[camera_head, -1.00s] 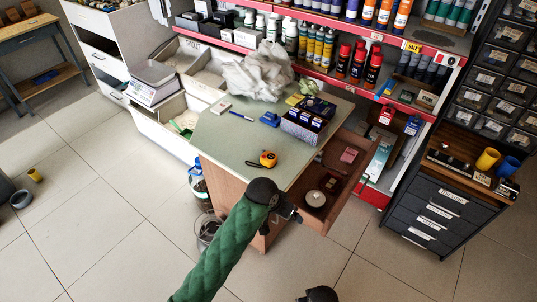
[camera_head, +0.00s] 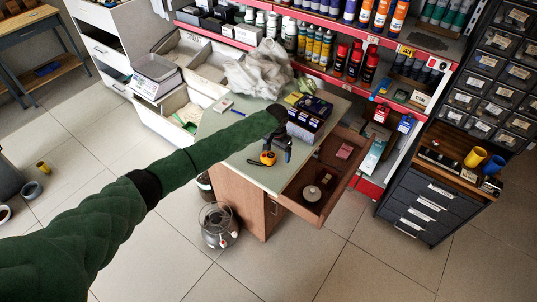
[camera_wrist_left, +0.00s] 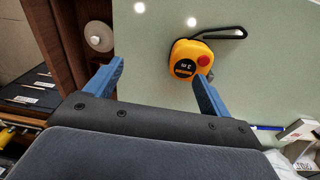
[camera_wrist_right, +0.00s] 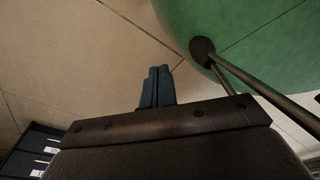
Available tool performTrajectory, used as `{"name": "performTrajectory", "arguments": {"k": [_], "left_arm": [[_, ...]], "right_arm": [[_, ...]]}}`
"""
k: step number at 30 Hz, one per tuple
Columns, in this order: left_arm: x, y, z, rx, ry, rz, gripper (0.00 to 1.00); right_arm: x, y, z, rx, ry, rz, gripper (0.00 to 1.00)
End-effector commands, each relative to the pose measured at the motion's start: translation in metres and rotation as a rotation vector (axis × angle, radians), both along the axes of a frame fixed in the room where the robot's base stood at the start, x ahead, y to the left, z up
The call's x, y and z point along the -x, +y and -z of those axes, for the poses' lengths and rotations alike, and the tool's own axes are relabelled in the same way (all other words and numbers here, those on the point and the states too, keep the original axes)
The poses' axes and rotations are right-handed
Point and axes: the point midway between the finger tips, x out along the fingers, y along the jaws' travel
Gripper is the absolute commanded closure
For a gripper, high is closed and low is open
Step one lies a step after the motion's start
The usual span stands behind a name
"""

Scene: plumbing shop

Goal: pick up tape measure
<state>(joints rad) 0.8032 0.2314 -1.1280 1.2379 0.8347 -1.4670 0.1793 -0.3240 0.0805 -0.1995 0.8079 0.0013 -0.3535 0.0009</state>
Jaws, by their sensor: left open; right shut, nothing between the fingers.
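The yellow tape measure (camera_head: 268,158) with a black strap lies on the pale green top of the counter (camera_head: 232,172). In the left wrist view the tape measure (camera_wrist_left: 188,60) shows its round label and a red button, beyond the fingertips and nearer the right finger. My left gripper (camera_head: 277,152) is over the counter just above and beside the tape measure. Its blue fingers (camera_wrist_left: 160,80) are wide apart with nothing held. My right gripper (camera_wrist_right: 158,85) shows only in its own wrist view, its fingers together and empty, above the tiled floor.
The counter's open drawer (camera_head: 318,190) holds a round roll and small items. Dark blue boxes (camera_head: 308,118) and a crumpled plastic bag (camera_head: 258,70) stand on the counter behind my left gripper. Shelves of cans line the back.

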Motion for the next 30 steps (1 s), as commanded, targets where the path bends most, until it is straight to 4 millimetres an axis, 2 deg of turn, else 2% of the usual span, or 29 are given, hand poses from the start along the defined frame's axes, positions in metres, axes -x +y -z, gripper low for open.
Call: {"name": "performTrajectory", "arguments": {"k": [1,3,8,18,26,30], "left_arm": [[-0.012,0.009,-0.009,-0.016,-0.002,-0.013,0.18],[-0.023,0.018,-0.014,-0.031,0.0,-0.027,0.18],[-0.035,0.03,-0.015,-0.049,0.003,-0.045,0.18],[-0.035,0.031,0.006,-0.05,0.003,-0.046,0.18],[-0.033,0.033,0.017,-0.05,0.002,-0.046,0.18],[-0.03,0.035,0.032,-0.051,0.002,-0.045,0.18]], "right_arm": [[0.01,-0.004,0.0,0.003,0.004,-0.001,1.0],[0.021,-0.009,0.003,0.005,0.006,0.0,1.0],[0.03,-0.013,0.008,0.007,0.004,-0.001,1.0],[-0.008,-0.006,0.008,0.003,-0.022,-0.001,1.0],[-0.024,-0.003,0.007,0.001,-0.032,-0.001,1.0],[-0.049,0.002,0.005,-0.002,-0.051,-0.001,1.0]]}}
